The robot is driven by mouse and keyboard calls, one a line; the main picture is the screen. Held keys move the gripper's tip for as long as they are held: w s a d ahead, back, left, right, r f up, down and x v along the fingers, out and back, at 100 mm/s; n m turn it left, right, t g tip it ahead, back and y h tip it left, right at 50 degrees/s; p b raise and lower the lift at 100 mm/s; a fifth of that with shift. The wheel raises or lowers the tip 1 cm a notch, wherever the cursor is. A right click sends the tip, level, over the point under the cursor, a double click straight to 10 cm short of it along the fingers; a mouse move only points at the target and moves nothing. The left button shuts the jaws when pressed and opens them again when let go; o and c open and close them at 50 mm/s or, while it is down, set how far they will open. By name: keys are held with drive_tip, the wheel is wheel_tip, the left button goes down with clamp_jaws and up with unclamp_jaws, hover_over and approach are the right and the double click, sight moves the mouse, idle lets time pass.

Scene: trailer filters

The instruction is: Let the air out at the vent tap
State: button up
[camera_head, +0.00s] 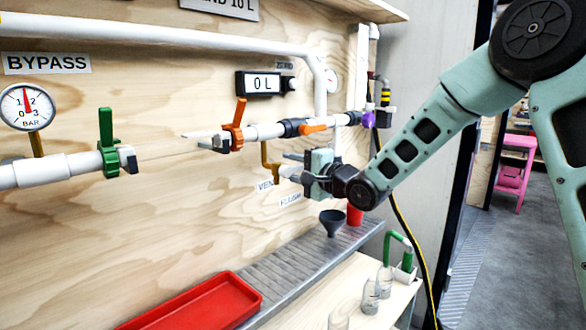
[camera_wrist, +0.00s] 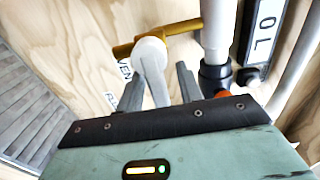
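The vent tap is a brass pipe (camera_head: 267,156) on the plywood wall, above a label reading VEN, partly hidden. In the wrist view the brass pipe (camera_wrist: 180,31) carries a white round-ended handle (camera_wrist: 150,62) pointing toward my gripper. My gripper (camera_head: 296,164) is at the tap, its body covering part of it in the head view. In the wrist view the two grey fingers (camera_wrist: 158,84) stand on either side of the white handle, with a visible gap at the right finger. Contact at the left finger is unclear.
An orange valve (camera_head: 236,126), a green valve (camera_head: 107,142) and a display reading 0 L (camera_head: 263,83) are near on the wall. Below are a dark funnel (camera_head: 332,221), a red cup (camera_head: 354,214), a red tray (camera_head: 200,305) and clear glasses (camera_head: 371,294).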

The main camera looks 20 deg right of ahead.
clamp_jaws()
drive_tip(key=shift+r, duration=0.1)
drive_tip(key=shift+s+a+r+n+b, duration=0.35)
drive_tip(key=shift+r+n+b, duration=0.3)
drive_tip(key=shift+n, duration=1.95)
drive_tip(key=shift+s+a+r+n+b, duration=0.2)
drive_tip(key=shift+a+r+n+b, duration=0.45)
drive_tip(key=shift+n, duration=1.95)
drive_tip(key=shift+s+a+r+n+b, duration=0.3)
drive_tip(key=shift+n+b, duration=0.5)
drive_tip(key=shift+n, duration=1.8)
